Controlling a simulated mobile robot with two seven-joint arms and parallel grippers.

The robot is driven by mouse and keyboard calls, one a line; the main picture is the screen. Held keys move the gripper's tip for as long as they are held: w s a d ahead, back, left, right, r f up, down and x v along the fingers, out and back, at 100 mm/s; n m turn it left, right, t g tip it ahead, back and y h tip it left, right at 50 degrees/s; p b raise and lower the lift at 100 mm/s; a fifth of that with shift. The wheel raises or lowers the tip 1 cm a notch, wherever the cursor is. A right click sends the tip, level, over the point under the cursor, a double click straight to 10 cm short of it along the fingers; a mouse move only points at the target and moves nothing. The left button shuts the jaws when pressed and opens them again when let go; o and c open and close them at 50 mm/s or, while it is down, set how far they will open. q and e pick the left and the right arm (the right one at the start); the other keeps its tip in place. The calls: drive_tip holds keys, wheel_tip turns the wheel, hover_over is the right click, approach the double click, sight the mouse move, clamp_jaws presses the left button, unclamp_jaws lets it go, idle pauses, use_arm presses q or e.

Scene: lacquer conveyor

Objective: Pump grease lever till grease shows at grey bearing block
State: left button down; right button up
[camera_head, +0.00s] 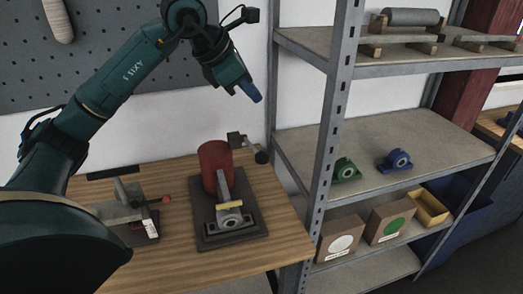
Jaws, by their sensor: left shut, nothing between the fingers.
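A red cylinder (214,163), apparently the grease reservoir, stands on a dark base plate (209,232) on the wooden bench. A short lever with a black ball knob (262,157) sticks out to its right from a dark head (236,140). The grey bearing block (231,221) sits at the front of the plate, with a yellow strip (230,205) just behind it. No grease can be made out on it at this size. My left gripper (250,92) is shut and empty, pointing down in the air above the lever, apart from it. My right gripper is out of view.
A grey fixture with a red-knobbed handle (166,199) stands left on the bench (190,268). A shelf post (330,130) rises right of the bench. The shelves hold a green bearing (346,169), a blue bearing (395,160), boxes (390,220) and a roller (411,17).

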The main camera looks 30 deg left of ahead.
use_arm(q)
drive_tip(key=f+b, duration=0.2)
drive_tip(key=s+d+f+b, duration=0.1)
drive_tip(key=f+b, duration=0.2)
drive_tip(key=d+f+b, duration=0.1)
drive_tip(key=f+b, duration=0.1)
drive_tip(key=f, duration=0.1)
drive_tip(key=shift+s+d+f+b, duration=0.1)
drive_tip(key=shift+s+f+b, duration=0.1)
drive_tip(key=shift+s+b, duration=0.2)
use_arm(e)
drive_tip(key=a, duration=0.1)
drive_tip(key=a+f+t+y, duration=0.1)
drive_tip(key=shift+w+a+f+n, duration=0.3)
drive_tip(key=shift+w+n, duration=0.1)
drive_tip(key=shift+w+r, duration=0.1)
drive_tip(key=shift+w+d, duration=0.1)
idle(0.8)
